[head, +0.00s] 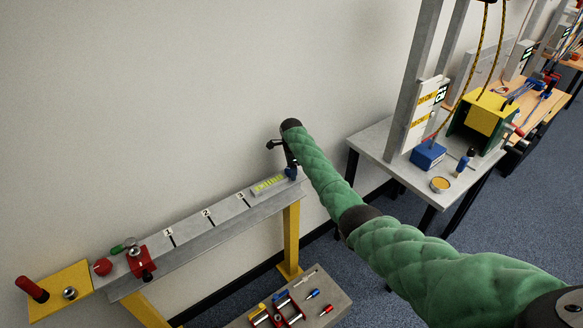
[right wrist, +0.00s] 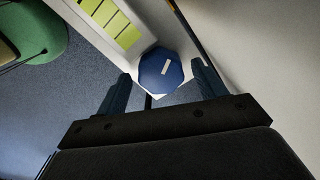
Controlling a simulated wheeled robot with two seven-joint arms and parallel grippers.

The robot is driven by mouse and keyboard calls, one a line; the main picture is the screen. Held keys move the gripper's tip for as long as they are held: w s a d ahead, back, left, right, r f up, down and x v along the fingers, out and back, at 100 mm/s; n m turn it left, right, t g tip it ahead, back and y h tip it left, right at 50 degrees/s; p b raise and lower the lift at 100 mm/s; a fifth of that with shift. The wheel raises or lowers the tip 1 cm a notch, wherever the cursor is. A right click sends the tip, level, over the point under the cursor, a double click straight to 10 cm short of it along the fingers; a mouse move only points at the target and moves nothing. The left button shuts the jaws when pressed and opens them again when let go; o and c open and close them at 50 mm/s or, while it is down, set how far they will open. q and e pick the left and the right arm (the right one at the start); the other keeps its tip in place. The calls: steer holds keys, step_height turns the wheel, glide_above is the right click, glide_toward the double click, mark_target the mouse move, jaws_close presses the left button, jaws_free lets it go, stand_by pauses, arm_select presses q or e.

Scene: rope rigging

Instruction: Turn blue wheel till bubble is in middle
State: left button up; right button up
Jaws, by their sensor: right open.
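The blue wheel (head: 291,173) sits at the right end of the grey beam (head: 205,232). In the right wrist view the blue wheel (right wrist: 160,72) is many-sided with a white mark on its face. My right gripper (head: 289,158) is at the wheel. In the wrist view its two open fingers (right wrist: 161,70) stand on either side of the wheel, with gaps visible. The yellow-green level vial (head: 268,184) lies on the beam beside the wheel and also shows in the wrist view (right wrist: 117,23). I cannot make out where its bubble is. My left gripper is out of view.
The beam carries marks 1, 2 and 3 and a red clamp (head: 140,262) near its left end. A yellow leg (head: 291,240) holds up its right end. A low grey bench (head: 335,304) with small tools stands below. A grey table (head: 378,146) stands at right.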

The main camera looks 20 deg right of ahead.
steer(key=shift+f, duration=0.1)
steer(key=shift+w, duration=0.1)
steer(key=c, duration=1)
steer(key=shift+n, duration=0.3)
steer(key=shift+n, duration=0.6)
steer(key=n, duration=0.4)
steer(key=shift+w, duration=0.1)
steer(key=n, duration=0.6)
steer(key=shift+w+r+n, duration=0.1)
steer(key=shift+r+n, duration=0.15)
steer(key=shift+n, duration=0.05)
